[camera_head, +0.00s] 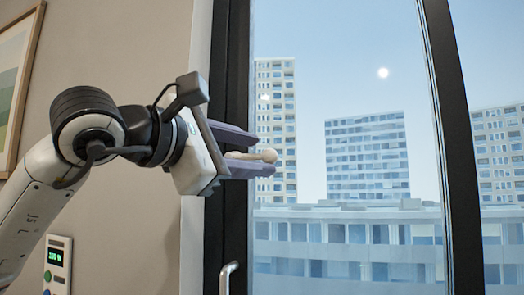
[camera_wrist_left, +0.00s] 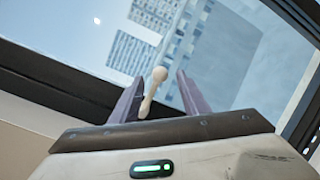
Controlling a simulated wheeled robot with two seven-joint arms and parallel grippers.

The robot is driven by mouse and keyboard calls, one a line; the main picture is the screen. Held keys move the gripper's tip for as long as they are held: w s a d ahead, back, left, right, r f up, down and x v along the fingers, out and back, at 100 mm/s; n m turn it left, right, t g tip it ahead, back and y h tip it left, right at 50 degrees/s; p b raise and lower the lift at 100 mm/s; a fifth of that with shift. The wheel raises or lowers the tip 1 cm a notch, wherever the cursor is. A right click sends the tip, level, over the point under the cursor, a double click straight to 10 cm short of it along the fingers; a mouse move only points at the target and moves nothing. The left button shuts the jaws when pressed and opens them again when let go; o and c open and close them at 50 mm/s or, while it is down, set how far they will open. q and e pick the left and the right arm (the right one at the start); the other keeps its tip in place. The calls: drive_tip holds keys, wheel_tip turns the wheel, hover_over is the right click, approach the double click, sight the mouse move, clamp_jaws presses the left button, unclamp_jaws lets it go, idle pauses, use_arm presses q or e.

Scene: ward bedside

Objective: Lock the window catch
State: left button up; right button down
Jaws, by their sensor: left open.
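The lever's base is hidden behind the gripper. My right gripper is not in view.
The dark window frame (camera_head: 237,60) runs upright beside the gripper, with a second dark upright (camera_head: 455,120) farther right. A silver handle (camera_head: 228,272) sits low on the frame. A wall panel with a green display (camera_head: 56,258) and a framed picture (camera_head: 14,80) are at left.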

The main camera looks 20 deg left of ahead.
sight(265, 158)
use_arm(q)
drive_tip(key=shift+x, duration=1.1)
drive_tip(key=shift+w+d, duration=0.1)
drive_tip(key=shift+w, duration=0.25)
clamp_jaws()
drive_tip(key=shift+d+f, duration=0.1)
drive_tip(key=shift+f, duration=0.1)
